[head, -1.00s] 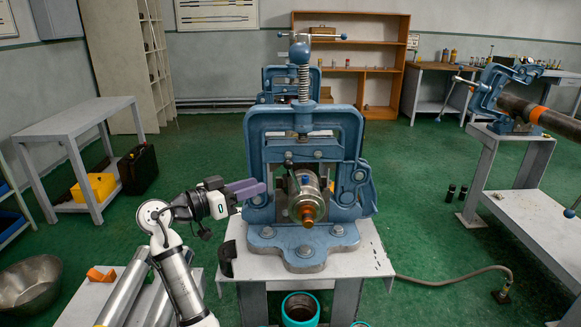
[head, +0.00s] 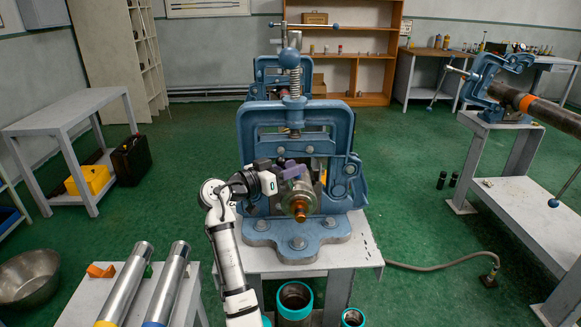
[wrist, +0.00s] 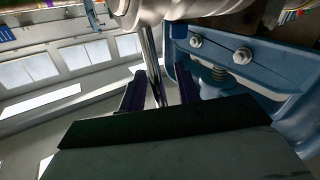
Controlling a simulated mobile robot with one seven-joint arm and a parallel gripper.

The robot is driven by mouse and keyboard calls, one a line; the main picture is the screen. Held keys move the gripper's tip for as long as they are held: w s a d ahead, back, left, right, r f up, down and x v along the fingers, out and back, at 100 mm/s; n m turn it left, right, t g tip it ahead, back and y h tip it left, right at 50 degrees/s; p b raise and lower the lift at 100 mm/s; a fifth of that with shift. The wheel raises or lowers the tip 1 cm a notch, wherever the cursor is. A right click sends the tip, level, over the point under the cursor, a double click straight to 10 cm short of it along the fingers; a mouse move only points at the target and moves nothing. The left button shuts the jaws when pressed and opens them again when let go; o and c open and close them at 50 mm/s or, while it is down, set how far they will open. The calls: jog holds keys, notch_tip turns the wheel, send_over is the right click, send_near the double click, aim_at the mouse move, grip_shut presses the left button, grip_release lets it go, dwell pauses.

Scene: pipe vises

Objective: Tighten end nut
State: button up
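The blue pipe vise (head: 244,135) stands on a grey bench. A silver cylinder (head: 291,188) sits in its lower middle, with a copper-coloured end nut (head: 299,210) facing me. My gripper (head: 288,170), with purple fingers, is at the cylinder's upper left, in front of the vise frame. In the wrist view my gripper (wrist: 161,92) has its two dark purple fingers apart, with a thin shiny rod (wrist: 153,58) running down between them. The rod comes from a pale round body (wrist: 150,12) at the top. I cannot tell whether either finger touches the rod.
The vise bench (head: 368,245) has bare room at its right. Two silver pipes (head: 128,280) lie on a low bench at left, beside an orange piece (head: 100,271). Teal-rimmed containers (head: 294,300) stand below in front. Another vise (head: 495,90) holds a dark pipe at right.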

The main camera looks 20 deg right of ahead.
grip_shut()
